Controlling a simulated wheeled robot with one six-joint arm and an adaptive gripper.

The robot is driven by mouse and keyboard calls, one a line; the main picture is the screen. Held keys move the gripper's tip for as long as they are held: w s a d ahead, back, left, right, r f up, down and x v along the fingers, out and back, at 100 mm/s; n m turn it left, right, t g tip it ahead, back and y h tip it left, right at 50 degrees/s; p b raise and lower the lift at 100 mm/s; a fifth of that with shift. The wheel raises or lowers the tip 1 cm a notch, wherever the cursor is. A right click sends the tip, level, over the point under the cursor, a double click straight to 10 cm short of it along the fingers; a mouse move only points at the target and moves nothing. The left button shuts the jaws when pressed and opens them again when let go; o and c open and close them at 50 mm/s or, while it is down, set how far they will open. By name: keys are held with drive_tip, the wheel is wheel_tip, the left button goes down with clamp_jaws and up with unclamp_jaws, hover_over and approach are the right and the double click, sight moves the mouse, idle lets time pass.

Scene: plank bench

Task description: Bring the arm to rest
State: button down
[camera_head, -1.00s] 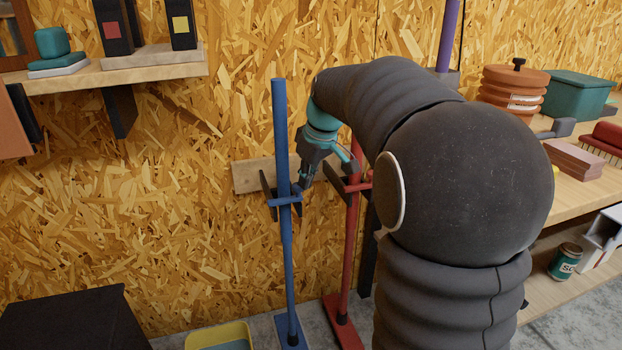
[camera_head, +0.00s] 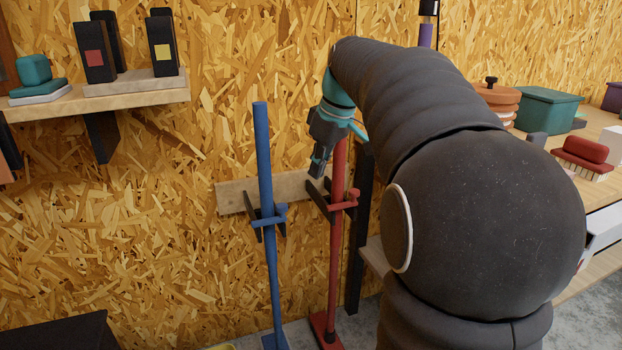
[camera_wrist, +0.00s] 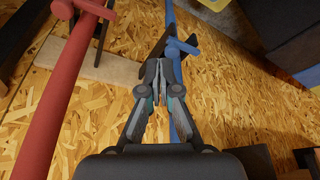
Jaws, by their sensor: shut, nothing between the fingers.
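My gripper (camera_head: 318,172) is shut and empty. It points down in front of the wall, between the blue pole and the red pole, at about the height of their holders. In the wrist view its closed fingers (camera_wrist: 159,80) overlap part of the blue pole (camera_wrist: 183,122), with the red pole (camera_wrist: 48,115) to the left. In the head view the blue pole (camera_head: 264,160) stands in a dark holder, left of my gripper and apart from it. The red pole (camera_head: 334,245) stands in its own holder just right; my arm hides its top.
A wooden rail (camera_head: 233,197) on the chipboard wall carries the holders. A shelf (camera_head: 60,104) with black binders (camera_head: 95,55) is at left. A bench at right bears a teal box (camera_head: 548,108) and a red brush (camera_head: 584,152).

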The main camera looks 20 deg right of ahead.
drive_tip(key=s+f+m+h, duration=0.1)
drive_tip(key=s+f+m, duration=0.3)
drive_tip(key=f+m, duration=0.25)
drive_tip(key=s+a+f+t, duration=0.1)
drive_tip(key=s+a+f, duration=0.2)
drive_tip(key=s, duration=0.7)
drive_tip(key=s+a+f+t, duration=0.1)
drive_tip(key=s+a+f, duration=0.3)
drive_tip(key=s+a, duration=0.4)
drive_tip(key=shift+s+a+f+n+h, duration=0.2)
drive_tip(key=shift+s+n+h, duration=0.15)
drive_tip(key=shift+s, duration=0.75)
